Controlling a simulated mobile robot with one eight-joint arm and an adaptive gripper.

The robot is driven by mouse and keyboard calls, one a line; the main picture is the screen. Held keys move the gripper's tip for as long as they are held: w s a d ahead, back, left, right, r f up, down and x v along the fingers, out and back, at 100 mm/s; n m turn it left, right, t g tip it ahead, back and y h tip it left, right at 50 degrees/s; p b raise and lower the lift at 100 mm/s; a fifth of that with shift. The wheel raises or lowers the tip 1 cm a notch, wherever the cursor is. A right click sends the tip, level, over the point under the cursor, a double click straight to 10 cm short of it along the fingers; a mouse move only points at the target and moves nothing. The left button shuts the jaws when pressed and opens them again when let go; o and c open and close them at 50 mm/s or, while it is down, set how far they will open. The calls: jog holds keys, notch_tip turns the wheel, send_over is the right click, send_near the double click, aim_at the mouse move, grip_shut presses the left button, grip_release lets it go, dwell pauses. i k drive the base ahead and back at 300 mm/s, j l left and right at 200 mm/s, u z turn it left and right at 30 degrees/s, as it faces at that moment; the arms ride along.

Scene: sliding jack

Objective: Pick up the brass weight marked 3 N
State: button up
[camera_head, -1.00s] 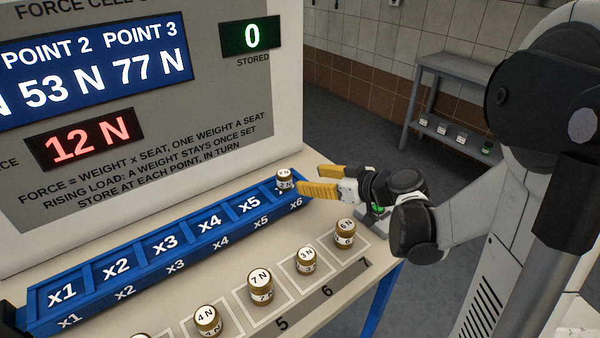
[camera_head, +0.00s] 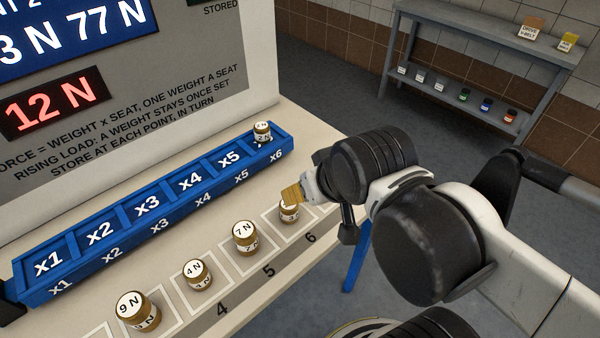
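The brass weight marked 3 N (camera_head: 289,213) stands in its square on the bench, right of the 7 N weight (camera_head: 245,237). Its marking is not readable now; I know it by its place in the row, as the earlier view shows. My gripper (camera_head: 293,194) has its yellow fingers right at the top of this weight and hides part of it. I cannot tell whether the fingers touch it or how far apart they are. The 6 N weight is hidden behind my arm.
The 4 N weight (camera_head: 197,274) and 9 N weight (camera_head: 137,311) stand further left. A blue rail (camera_head: 110,262) with seats x1 to x6 runs behind the row, with a brass weight (camera_head: 262,131) at x6. The red display (camera_head: 53,108) reads 12 N. A grey shelf (camera_head: 455,55) stands beyond.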

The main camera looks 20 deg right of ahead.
aim_at(290, 215)
jog(key=k+j+z, duration=0.25)
jog(key=z, duration=0.15)
jog(key=k+j+z, duration=0.55)
jog(key=z, duration=0.2)
